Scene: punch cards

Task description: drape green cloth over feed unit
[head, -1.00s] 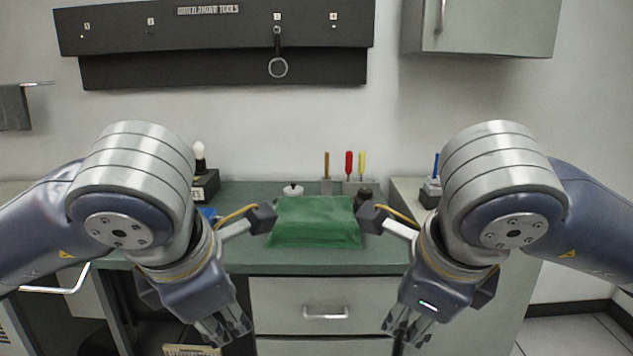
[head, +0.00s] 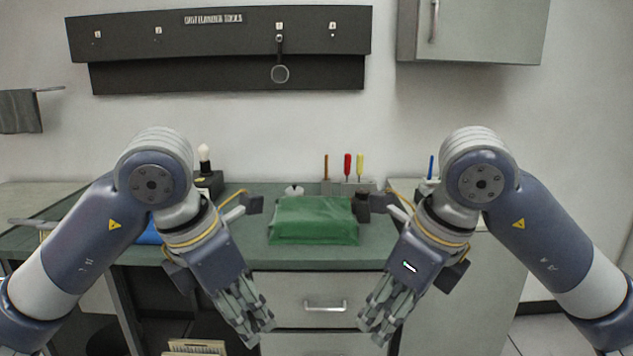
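The green cloth (head: 314,218) lies over a low box-like form on the bench, with a flat top and a front side hanging to the bench top. The feed unit itself is not visible; whatever is under the cloth is hidden. My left gripper (head: 257,328) hangs in front of the bench, below and left of the cloth, pointing down. My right gripper (head: 372,322) hangs below and right of it. Both are apart from the cloth and hold nothing that I can see. Their finger gaps are not clear from this angle.
Behind the cloth stand a small white round item (head: 293,191) and a holder with red (head: 347,164) and yellow (head: 360,164) handled tools. A dark knob-like item (head: 362,207) is right of the cloth. A drawer handle (head: 325,306) sits on the bench front.

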